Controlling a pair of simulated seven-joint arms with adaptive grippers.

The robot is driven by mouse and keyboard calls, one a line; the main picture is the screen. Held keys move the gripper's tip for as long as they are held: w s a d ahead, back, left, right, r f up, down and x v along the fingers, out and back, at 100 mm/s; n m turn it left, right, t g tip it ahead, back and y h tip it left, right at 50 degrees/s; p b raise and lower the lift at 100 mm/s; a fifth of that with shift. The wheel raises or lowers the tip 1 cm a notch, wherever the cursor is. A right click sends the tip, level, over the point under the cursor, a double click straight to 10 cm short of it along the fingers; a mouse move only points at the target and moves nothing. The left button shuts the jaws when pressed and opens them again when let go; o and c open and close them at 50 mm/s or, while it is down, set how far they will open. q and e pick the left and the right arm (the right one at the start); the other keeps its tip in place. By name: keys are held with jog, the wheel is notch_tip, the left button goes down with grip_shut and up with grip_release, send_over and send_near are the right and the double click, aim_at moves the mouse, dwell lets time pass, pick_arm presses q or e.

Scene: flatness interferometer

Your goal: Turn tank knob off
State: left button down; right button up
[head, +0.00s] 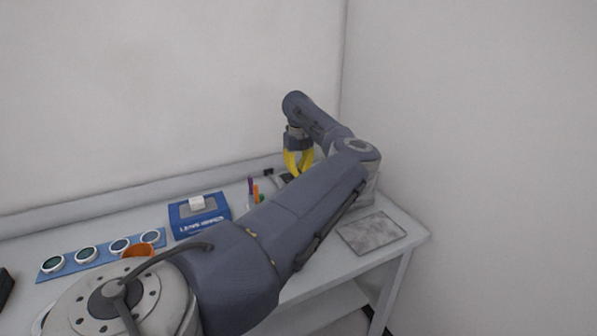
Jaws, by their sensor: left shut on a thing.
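My left gripper (298,172), with yellow fingers, is low over the far right of the bench, near the wall corner. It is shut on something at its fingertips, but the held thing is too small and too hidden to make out. A grey and dark device (285,178) lies beside the fingertips, partly covered by my arm. I cannot pick out a tank or its knob for certain. My right gripper is not in view.
A blue box (188,222) of lens wipes stands on the white bench. Left of it are a blue strip (104,258) with several round lenses and an orange cup (136,249). Pens (256,191) stand behind my arm. A grey plate (371,233) lies near the right edge.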

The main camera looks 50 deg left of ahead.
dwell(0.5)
pick_arm(q)
jog(key=c, duration=1.5)
grip_release()
jog(key=shift+o, duration=0.2)
notch_tip(320, 180, up, 12)
